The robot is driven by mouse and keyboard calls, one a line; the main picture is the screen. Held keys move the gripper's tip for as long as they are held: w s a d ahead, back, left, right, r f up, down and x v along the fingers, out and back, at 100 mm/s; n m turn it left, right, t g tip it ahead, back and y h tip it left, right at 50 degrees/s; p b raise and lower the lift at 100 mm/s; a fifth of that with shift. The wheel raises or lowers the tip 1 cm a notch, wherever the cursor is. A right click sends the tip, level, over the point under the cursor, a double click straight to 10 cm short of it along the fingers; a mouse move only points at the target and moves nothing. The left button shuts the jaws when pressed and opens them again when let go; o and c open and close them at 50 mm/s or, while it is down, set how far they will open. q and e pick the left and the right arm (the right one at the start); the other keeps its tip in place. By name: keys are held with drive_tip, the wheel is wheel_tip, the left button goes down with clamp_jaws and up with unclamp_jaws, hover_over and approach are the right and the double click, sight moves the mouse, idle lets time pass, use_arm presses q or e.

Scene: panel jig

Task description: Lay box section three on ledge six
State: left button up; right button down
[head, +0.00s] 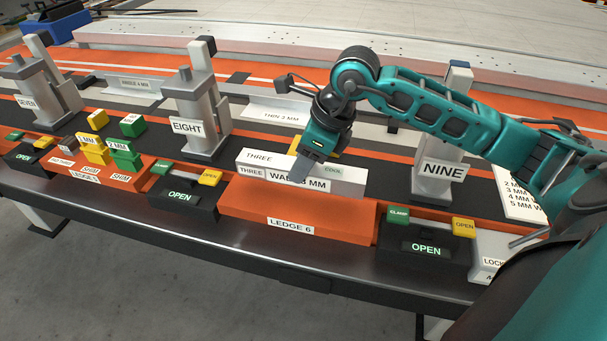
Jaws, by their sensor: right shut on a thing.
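Box section three (252,172) is a pale grey bar labelled THREE, with further labels on its front face. My right gripper (301,168) reaches down from the right and is shut on the bar near its middle. The bar is level and runs along the length of ledge six (340,220), an orange block labelled LEDGE 6. The bar appears over the rear part of the ledge top. I cannot tell whether it touches the ledge. The gripper hides part of the bar. My left gripper is not in view.
Black clamp units marked OPEN stand left (180,203) and right (425,252) of ledge six. Grey posts EIGHT (200,120) and NINE (435,185) stand behind. Yellow (95,153) and green (124,155) shims sit on the orange block at left.

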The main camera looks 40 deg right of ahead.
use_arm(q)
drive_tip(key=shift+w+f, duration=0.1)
use_arm(e)
drive_tip(key=shift+f, duration=1.65)
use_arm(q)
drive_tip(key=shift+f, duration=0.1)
use_arm(e)
drive_tip(key=c, duration=1.1)
unclamp_jaws()
drive_tip(key=shift+f+b, duration=0.2)
drive_tip(key=shift+b, duration=0.15)
drive_tip(key=o, duration=0.5)
drive_tip(key=shift+r, duration=0.1)
drive_tip(key=shift+r+p, duration=0.2)
drive_tip(key=shift+p, duration=0.1)
drive_tip(key=p+v, duration=0.1)
drive_tip(key=v, duration=1)
drive_tip(key=shift+s+r, duration=0.1)
drive_tip(key=shift+r, duration=0.3)
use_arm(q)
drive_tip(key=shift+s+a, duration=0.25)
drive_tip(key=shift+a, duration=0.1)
